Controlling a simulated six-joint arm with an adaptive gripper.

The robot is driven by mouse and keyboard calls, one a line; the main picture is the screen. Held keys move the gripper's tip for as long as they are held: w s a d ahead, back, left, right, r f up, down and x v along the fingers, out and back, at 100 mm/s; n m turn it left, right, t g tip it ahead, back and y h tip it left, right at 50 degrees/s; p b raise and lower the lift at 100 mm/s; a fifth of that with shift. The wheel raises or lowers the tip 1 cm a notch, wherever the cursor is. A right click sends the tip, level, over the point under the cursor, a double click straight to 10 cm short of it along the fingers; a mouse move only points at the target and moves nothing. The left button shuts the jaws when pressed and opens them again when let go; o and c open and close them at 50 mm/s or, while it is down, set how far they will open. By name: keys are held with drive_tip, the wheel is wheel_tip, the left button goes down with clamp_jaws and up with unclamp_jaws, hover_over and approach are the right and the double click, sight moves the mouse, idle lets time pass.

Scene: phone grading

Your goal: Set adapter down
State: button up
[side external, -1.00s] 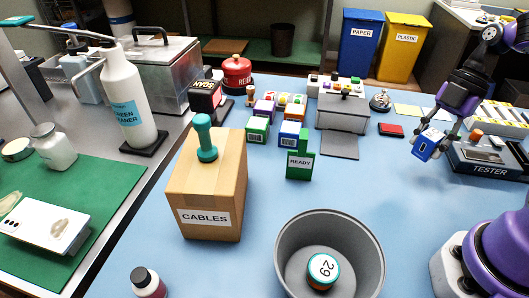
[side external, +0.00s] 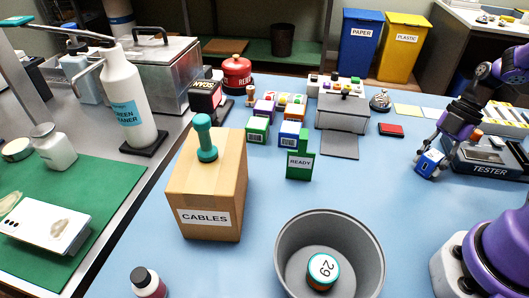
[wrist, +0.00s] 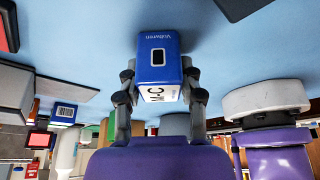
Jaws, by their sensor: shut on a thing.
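The adapter is a small blue and white block (side external: 430,163) at the right of the side view, just left of the tester (side external: 485,160). My gripper (side external: 430,168) is shut on it. In the wrist view the adapter (wrist: 158,62) sits between both fingers, with a dark port slot in its blue face and a white face marked "M-C". It is low over the blue table; I cannot tell whether it touches the surface.
A red pad (side external: 391,130) and a grey box with a flap (side external: 342,112) lie to the left of my gripper. A green READY sign (side external: 300,165), a CABLES carton (side external: 207,190) and a grey bin (side external: 330,245) stand farther left. The blue table between the bin and my gripper is clear.

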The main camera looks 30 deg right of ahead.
drive_tip(key=o, duration=1)
drive_tip(key=shift+o, duration=0.2)
drive_tip(key=v, duration=1.2)
drive_tip(key=w+a+r+m+t+h, duration=0.1)
drive_tip(key=w+a+r+m, duration=0.15)
drive_tip(key=a, duration=0.35)
drive_tip(key=w+a+r+m+h, duration=0.1)
drive_tip(key=w+a+r+m, duration=0.1)
drive_tip(key=a+m, duration=0.25)
drive_tip(key=s+a+m+t+h, duration=0.2)
drive_tip(key=s+a+m+t, duration=0.2)
drive_tip(key=a+m, duration=0.5)
drive_tip(key=shift+a+r+m+t+h, duration=0.3)
drive_tip(key=shift+a+r+m, duration=0.1)
drive_tip(key=shift+m, duration=0.6)
